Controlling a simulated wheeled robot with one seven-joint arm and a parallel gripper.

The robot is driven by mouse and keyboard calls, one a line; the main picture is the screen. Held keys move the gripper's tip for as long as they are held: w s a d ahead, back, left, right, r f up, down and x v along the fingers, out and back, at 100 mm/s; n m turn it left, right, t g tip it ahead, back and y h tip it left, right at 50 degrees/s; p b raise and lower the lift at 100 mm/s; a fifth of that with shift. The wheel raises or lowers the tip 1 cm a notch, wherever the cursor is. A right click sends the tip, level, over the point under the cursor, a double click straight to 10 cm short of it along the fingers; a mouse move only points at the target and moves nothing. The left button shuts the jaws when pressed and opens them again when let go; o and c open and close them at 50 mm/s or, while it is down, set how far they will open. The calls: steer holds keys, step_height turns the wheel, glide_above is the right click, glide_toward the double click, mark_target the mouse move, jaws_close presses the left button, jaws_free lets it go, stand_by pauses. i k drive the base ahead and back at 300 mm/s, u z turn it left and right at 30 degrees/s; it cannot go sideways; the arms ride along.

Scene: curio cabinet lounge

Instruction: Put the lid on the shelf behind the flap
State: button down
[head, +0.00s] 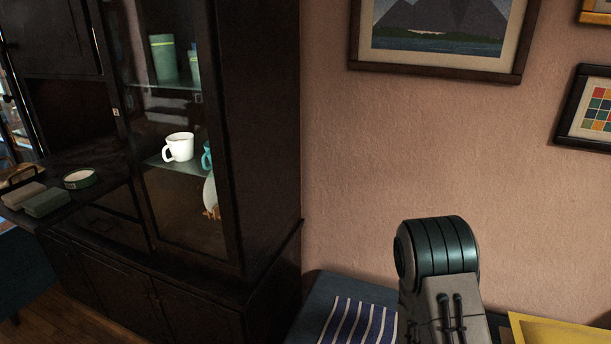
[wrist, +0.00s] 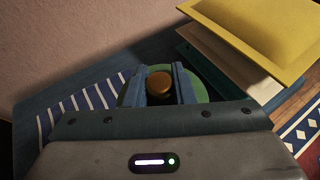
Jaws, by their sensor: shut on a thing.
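In the wrist view my gripper (wrist: 158,92) is shut on the brown knob of a round green lid (wrist: 201,88). The lid is over a blue tabletop (wrist: 62,100); I cannot tell whether it touches it. The fingers hide part of the lid. In the head view my arm shows at the lower right, and the fingers and lid are out of sight. A dark cabinet (head: 268,120) stands at the left. A flat leaf (head: 105,200), seemingly the lowered flap, juts from it below a dark open recess (head: 68,112). The recess's inside is too dark to make out.
The leaf bears a round tin (head: 80,179) and two small blocks (head: 45,202). Cups and a white mug (head: 179,147) stand behind the cabinet's glass. Framed pictures hang on the wall.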

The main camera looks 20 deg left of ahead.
mark_target(89, 150)
steer(key=u, duration=3.55)
steer(key=i, duration=3.65)
steer(key=z, duration=2.3)
